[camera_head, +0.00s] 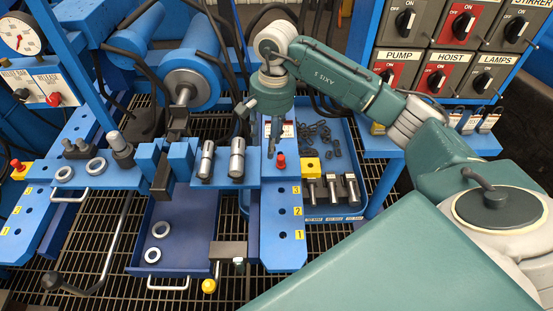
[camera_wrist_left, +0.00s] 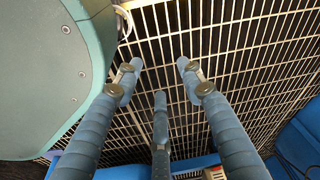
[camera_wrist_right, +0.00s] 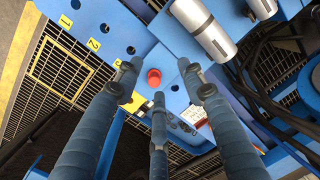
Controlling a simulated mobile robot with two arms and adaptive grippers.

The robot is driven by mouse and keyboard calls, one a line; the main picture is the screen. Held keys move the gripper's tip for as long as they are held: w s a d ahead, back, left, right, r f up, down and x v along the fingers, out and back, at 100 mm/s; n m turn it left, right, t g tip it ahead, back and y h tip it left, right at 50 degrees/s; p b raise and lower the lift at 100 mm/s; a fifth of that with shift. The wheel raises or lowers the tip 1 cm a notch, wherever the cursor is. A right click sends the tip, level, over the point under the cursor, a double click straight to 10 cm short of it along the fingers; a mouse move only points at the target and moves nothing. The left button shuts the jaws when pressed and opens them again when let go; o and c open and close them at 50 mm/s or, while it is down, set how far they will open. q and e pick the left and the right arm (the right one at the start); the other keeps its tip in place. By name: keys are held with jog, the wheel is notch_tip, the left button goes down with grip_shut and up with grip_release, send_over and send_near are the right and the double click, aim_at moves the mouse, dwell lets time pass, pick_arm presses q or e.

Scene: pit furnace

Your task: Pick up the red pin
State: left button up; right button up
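The red pin (camera_head: 281,161) stands upright on a blue plate (camera_head: 280,192), near its far end. My right gripper (camera_head: 274,140) points down just above and beside the pin. In the right wrist view the pin's round red top (camera_wrist_right: 154,77) shows between the spread fingers of my right gripper (camera_wrist_right: 160,78). The fingers look apart from the pin, and nothing is held. My left gripper (camera_wrist_left: 160,80) is out of the head view. In the left wrist view it is open and empty above the floor grating.
A blue tray (camera_head: 340,135) with a yellow block (camera_head: 308,167) and several metal pins lies to the right. Switch panels (camera_head: 445,55) stand behind. Black cables run near my right gripper.

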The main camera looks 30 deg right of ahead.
aim_at(281, 157)
jog(key=d+h, duration=0.1)
jog(key=d, duration=0.2)
jog(key=shift+s+d+g, duration=0.15)
jog(key=shift+d+g, duration=0.15)
jog(key=shift+d, duration=0.05)
notch_tip(281, 157, down, 4)
jog(key=shift+r, duration=0.15)
notch_tip(281, 157, down, 6)
jog(key=shift+d+r+b, duration=0.15)
jog(key=shift+b, duration=0.3)
jog(key=shift+f, duration=0.2)
pick_arm(q)
jog(key=w+r, duration=0.2)
jog(key=shift+d+r, duration=0.1)
jog(key=shift+r, duration=0.25)
pick_arm(e)
grip_shut()
